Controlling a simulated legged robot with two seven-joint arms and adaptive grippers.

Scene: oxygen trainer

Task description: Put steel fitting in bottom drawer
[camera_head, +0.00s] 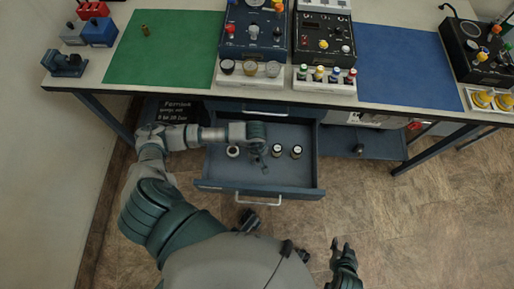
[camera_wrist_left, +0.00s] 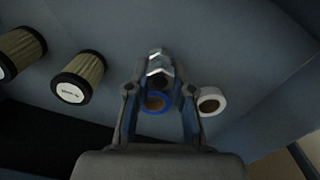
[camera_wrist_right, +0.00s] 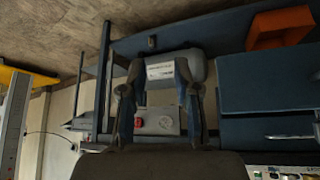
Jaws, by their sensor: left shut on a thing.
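The steel fitting (camera_wrist_left: 158,66) is a silver hex-shaped piece between the fingertips of my left gripper (camera_wrist_left: 159,84) in the left wrist view. The gripper is shut on it. In the head view my left gripper (camera_head: 259,152) is inside the outline of the open blue drawer (camera_head: 235,176), above its floor. The fitting's exact height above the floor cannot be told. A closed drawer front with a handle (camera_head: 264,112) is above the open one. My right gripper (camera_head: 343,257) is low at the right, open and empty; its parted fingers (camera_wrist_right: 160,85) show in the right wrist view.
In the drawer lie a white-rimmed roll (camera_wrist_left: 211,101), a blue-rimmed roll (camera_wrist_left: 156,102) and two dark-capped cylinders (camera_head: 277,150) (camera_head: 296,151). The drawer's front left floor is bare. The bench (camera_head: 390,14) above holds devices and mats.

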